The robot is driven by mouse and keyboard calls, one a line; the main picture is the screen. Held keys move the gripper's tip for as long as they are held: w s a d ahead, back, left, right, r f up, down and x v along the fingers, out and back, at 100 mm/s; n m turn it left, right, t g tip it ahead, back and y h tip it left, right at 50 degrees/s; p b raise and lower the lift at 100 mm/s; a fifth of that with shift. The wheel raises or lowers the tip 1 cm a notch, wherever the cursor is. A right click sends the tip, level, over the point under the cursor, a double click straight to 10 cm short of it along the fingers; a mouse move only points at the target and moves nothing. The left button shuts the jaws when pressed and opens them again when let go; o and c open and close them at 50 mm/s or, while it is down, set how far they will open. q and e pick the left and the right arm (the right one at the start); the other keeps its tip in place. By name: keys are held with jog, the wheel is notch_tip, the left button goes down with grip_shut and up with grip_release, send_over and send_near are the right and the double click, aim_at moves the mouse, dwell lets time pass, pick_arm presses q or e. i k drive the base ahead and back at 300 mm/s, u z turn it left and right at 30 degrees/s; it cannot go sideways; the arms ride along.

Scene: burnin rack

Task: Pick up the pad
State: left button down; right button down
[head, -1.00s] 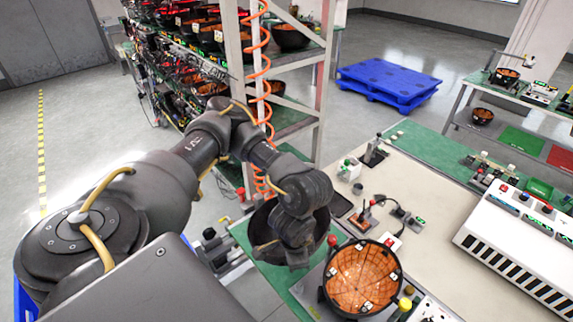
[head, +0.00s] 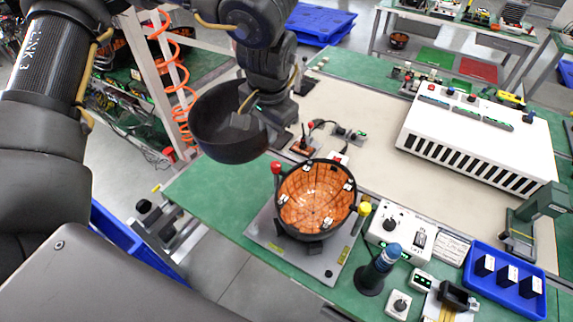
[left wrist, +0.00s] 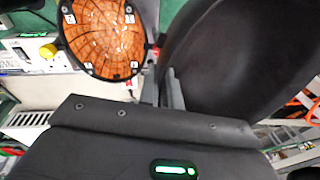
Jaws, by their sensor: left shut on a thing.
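My left gripper (head: 245,118) is shut on the rim of a plain black bowl (head: 222,143). It holds the bowl tilted, above the green-edged bench. In the left wrist view the black bowl (left wrist: 248,60) fills the upper right, with the fingers (left wrist: 172,90) at its edge. An orange-lined bowl (head: 315,195) sits in a grey fixture plate (head: 283,240), right of and below the held bowl in the head view. It also shows at the top of the left wrist view (left wrist: 105,38). No thing is plainly recognisable as the pad. My right gripper is out of view.
A red knob (head: 276,168) and a yellow knob (head: 365,208) stand by the fixture. A white control box (head: 400,235), a blue-topped post (head: 380,270) and a blue tray (head: 505,283) are to its right. The beige mat (head: 375,110) behind has free room.

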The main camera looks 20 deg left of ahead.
aim_at(341, 131)
jog(key=z, duration=4)
jog(key=k, duration=0.8)
jog(key=u, duration=1.65)
